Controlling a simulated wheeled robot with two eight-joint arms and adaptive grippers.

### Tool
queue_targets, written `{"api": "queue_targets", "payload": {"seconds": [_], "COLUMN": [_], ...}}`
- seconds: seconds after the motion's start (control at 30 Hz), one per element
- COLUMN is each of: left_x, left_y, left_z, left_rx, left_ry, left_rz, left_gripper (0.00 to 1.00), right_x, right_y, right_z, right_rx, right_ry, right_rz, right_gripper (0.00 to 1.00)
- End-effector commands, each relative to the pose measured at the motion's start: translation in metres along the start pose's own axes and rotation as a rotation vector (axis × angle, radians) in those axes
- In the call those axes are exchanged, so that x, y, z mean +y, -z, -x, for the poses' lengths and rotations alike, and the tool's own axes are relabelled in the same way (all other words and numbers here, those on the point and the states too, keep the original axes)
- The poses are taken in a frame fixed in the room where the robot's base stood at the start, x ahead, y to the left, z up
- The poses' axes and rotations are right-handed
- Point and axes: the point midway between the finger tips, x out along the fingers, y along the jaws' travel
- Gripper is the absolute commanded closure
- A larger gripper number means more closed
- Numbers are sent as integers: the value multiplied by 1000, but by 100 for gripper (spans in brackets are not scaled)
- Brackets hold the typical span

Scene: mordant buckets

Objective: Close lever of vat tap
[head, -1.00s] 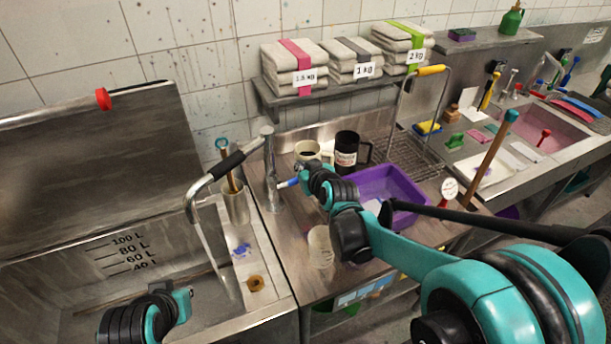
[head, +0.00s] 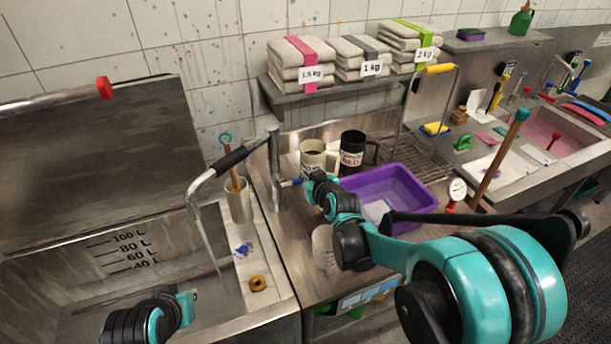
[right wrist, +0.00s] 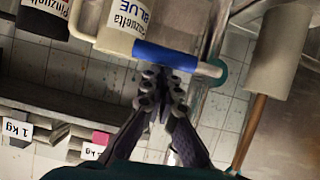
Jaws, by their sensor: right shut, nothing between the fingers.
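The vat tap (head: 276,170) is a metal column with a spout and a black grip (head: 231,159) reaching left over the vat (head: 60,290). A stream of water (head: 208,240) falls from the spout. Its blue-handled lever (head: 291,182) points right from the column, and the blue sleeve also shows in the right wrist view (right wrist: 165,56). My right gripper (head: 306,184) is shut and empty beside the lever. In the right wrist view its fingertips (right wrist: 161,82) lie close against the sleeve; contact is uncertain. Part of my left arm shows at bottom left, its fingers hidden.
Two mugs (head: 316,158) (head: 352,150) stand close behind my right gripper, the cream one nearest. A purple tray (head: 395,215) and a clear beaker (head: 325,246) are on the counter. A holder (head: 238,204) with a wooden-handled tool stands left of the tap.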

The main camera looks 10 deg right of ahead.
Motion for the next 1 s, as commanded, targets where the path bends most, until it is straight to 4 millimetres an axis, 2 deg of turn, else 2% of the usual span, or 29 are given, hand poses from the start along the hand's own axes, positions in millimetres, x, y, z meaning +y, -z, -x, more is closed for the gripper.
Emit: {"api": "queue_targets", "payload": {"seconds": [0.03,0.07,0.43,0.57,0.7,0.8,1.0], "left_x": [0,0,0,0,0,0,0], "left_y": [-4,-4,-1,7,21,22,27], "left_z": [-5,-5,-1,10,30,30,38], "left_rx": [0,0,0,0,0,0,0], "left_ry": [0,0,0,0,0,0,0], "left_rz": [0,0,0,0,0,0,0], "left_gripper": [100,100,100,100,100,100,100], "right_x": [0,0,1,1,2,3,4], "right_y": [-8,-9,-5,14,49,42,42], "right_z": [-3,-3,0,4,9,38,80], "right_rx": [-6,-7,-10,-4,6,6,7], "right_ry": [0,0,0,-2,-4,-5,-5], "right_rz": [2,3,5,5,5,2,2], "right_gripper": [100,100,100,100,100,100,100]}}
